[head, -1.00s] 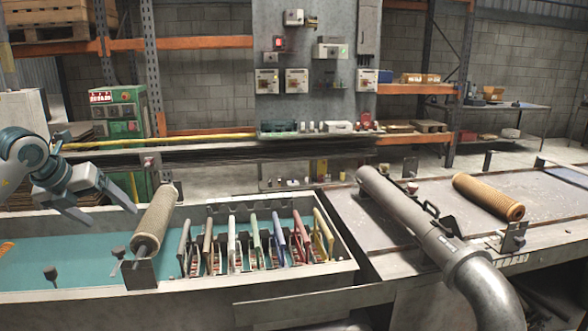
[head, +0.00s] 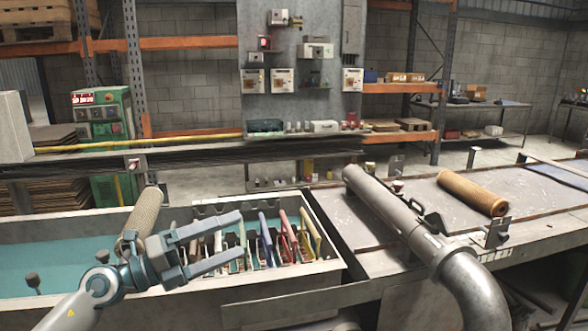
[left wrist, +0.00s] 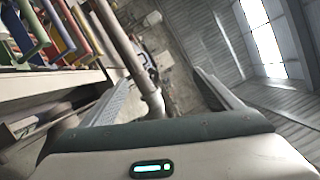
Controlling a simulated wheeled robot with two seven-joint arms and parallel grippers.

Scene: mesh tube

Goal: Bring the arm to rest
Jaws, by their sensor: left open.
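My left gripper (head: 240,246) is open and empty in the head view. It is in front of the rack of coloured handles (head: 262,240), with its fingers pointing right, and hides part of the rack. In the left wrist view its two fingers (left wrist: 160,95) are spread wide with nothing between them. A beige mesh tube (head: 142,217) lies tilted just behind my left arm, partly hidden by it. My right gripper is not in view.
A thick grey pipe (head: 395,215) crosses the right-hand bench and bends down at the front. A brown mesh tube (head: 471,193) lies on that bench (head: 375,262). A teal-floored trough (head: 60,246) is on the left. The wall panel (head: 300,70) stands behind.

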